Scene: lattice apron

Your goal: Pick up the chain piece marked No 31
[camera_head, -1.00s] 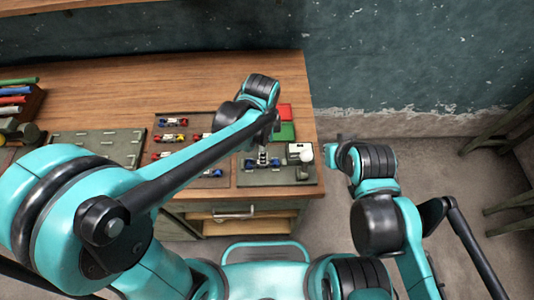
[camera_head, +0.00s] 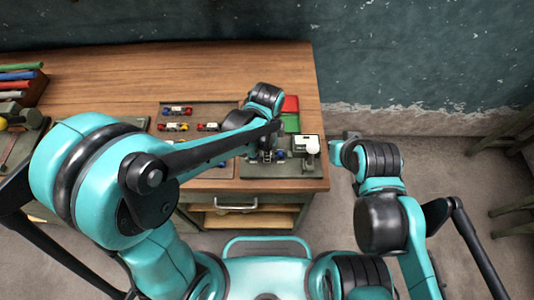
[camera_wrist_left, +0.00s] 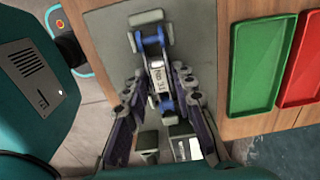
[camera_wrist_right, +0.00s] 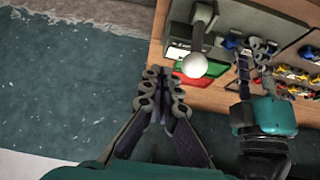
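The chain piece marked No 31 (camera_wrist_left: 157,75) has blue links, grey ends and a white label in the left wrist view. It lies on a grey-green board (camera_wrist_left: 100,35). My left gripper (camera_wrist_left: 156,84) points down over it, with one finger on each side of the labelled link. Its fingers stand apart, and I see no clear contact with the piece. In the head view the left gripper (camera_head: 267,152) is over the board's left part and largely hides the piece. My right gripper (camera_wrist_right: 163,82) is empty, fingers together, off the bench's right side.
A green tray (camera_wrist_left: 264,65) and a red tray (camera_wrist_left: 302,60) lie beside the board. A white ball on a post (camera_wrist_right: 195,65) stands at the board's right. Several coloured chain pieces lie on another board (camera_head: 200,108) to the left.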

